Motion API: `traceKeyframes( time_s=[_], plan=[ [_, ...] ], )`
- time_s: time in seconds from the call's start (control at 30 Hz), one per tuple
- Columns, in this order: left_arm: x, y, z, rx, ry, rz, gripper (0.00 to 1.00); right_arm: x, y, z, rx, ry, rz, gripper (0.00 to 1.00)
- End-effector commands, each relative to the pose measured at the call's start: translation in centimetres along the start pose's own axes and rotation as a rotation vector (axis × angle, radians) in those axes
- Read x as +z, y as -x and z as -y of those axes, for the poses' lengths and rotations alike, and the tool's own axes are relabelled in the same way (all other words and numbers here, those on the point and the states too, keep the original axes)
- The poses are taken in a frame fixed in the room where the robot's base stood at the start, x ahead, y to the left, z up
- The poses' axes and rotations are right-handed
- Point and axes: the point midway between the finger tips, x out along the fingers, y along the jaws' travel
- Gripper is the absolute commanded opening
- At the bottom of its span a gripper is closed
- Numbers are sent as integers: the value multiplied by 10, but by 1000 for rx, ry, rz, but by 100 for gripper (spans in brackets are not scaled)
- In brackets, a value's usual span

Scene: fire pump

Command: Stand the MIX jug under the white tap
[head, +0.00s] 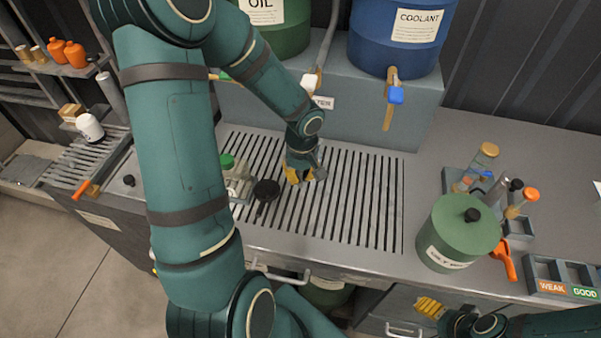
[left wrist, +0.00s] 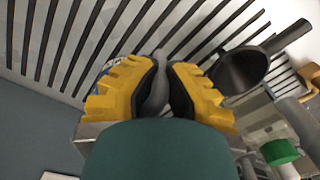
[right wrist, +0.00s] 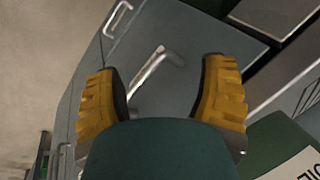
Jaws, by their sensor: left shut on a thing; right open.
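My left gripper (head: 301,174) is low over the slatted drain grate (head: 362,205), in front of the white tap (head: 309,80). In the left wrist view its yellow fingers are shut on a narrow grey piece (left wrist: 155,92), which looks like the handle of the MIX jug. The fingers hide most of the jug and no MIX lettering shows. I cannot tell whether its base touches the grate. My right gripper (head: 430,308) is open and empty before the cabinet front; its spread fingers also show in the right wrist view (right wrist: 165,92).
A black funnel (head: 266,190) and a green-capped bottle (head: 227,162) stand left of the left gripper. The blue tap (head: 396,95) hangs at the right. A green canister (head: 459,232) and several bottles stand on the right counter. The grate's right part is clear.

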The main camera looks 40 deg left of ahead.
Motion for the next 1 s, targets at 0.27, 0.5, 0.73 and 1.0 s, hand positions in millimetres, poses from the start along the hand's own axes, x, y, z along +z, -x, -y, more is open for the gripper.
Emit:
traceKeyframes(
  time_s=[0.27, 0.5, 0.73, 1.0],
  plan=[
    [0, -3, 0, 1, -1, -1, 0, 2, -4, -2, 0, 0, 3, 71],
    [0, -2, 0, 0, -1, 0, 36, 1, -2, -1, 0, 0, 3, 71],
    [0, 1, 0, 0, 0, 0, 36, 0, 1, 0, 0, 0, 0, 71],
    [-1, 44, 0, 3, 0, -4, 36, -4, 9, 3, 1, -3, -8, 71]
  ],
)
